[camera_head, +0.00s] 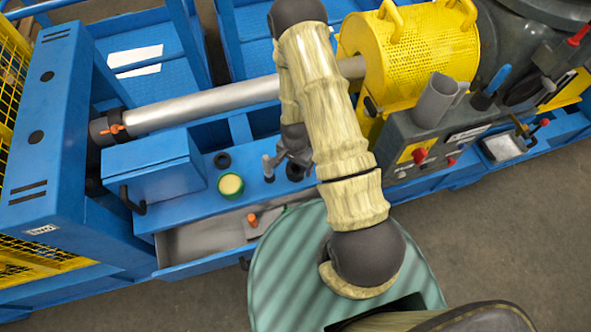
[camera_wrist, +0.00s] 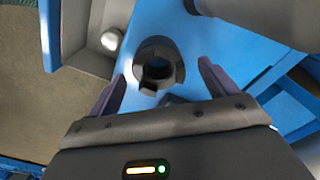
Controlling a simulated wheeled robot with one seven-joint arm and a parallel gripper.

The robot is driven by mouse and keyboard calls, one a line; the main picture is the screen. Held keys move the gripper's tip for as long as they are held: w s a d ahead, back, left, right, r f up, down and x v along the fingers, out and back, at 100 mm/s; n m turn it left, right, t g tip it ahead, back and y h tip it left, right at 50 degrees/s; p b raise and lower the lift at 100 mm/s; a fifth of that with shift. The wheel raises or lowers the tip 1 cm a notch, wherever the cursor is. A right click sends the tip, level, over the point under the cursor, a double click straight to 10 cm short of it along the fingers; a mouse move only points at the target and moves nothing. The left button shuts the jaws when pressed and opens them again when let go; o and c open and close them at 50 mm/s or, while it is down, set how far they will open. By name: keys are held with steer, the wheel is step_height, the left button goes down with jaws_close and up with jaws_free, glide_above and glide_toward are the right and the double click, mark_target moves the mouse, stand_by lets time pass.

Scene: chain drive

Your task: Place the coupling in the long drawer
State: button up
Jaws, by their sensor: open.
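The coupling, a dark ring with notched jaws (camera_wrist: 157,66), stands on the blue bench in the wrist view, between and beyond my fingertips. In the head view it shows as a dark shape (camera_head: 295,172) partly hidden below my gripper (camera_head: 296,153). My gripper (camera_wrist: 158,80) is open, with one finger on each side of the coupling and nothing held. I cannot tell whether a finger touches it. The long drawer (camera_head: 192,240) is pulled out at the bench front, its right part hidden behind my body. A grey tray-like part at upper left in the wrist view (camera_wrist: 78,50) appears to be this drawer.
A grey shaft (camera_head: 205,105) runs behind to a yellow mesh guard (camera_head: 420,60). On the bench are a green jar (camera_head: 230,185), a black ring (camera_head: 222,160) and a grey-topped post (camera_head: 268,166). An orange-topped item (camera_head: 252,221) lies in the drawer. A blue box (camera_head: 152,166) stands left.

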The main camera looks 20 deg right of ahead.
mark_target(295, 169)
steer(key=shift+s+f+p, duration=0.15)
steer(key=shift+f+p, duration=0.15)
steer(key=shift+f, duration=1.4)
jaws_close()
steer(key=shift+r, duration=0.15)
step_height(295, 169, up, 10)
steer(key=b, duration=0.1)
